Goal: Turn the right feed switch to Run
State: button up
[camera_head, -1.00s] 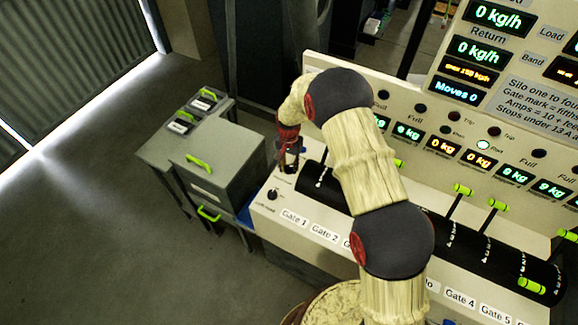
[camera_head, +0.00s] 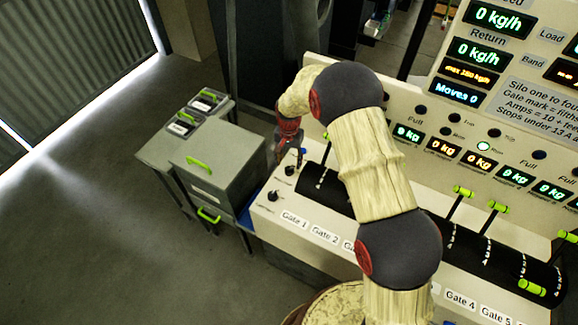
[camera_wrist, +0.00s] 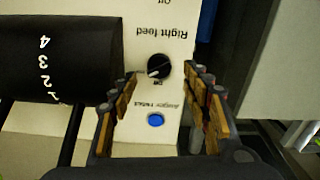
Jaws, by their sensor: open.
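The right feed switch (camera_wrist: 158,67) is a round black knob below an upside-down "Right feed" label in the wrist view. Its white mark points to the lower left, near an upside-down "Off". I cannot read a Run mark beside it. In the head view the switch (camera_head: 290,170) sits on the cream panel's left end, just below my gripper (camera_head: 284,151). In the wrist view my gripper (camera_wrist: 166,78) is open and empty, its fingers appearing on either side of the switch. I cannot tell how far above it they are.
A blue auger reset button (camera_wrist: 155,119) sits close to the switch, also between the fingers in the picture. Another knob (camera_head: 273,195) is nearer the panel's front edge. A black gate drum (camera_wrist: 45,57) lies beside it. A grey cabinet (camera_head: 215,160) stands left of the panel.

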aim_at(289, 168)
notch_tip(289, 168, up, 7)
jog(key=shift+r, duration=0.2)
dwell(0.5)
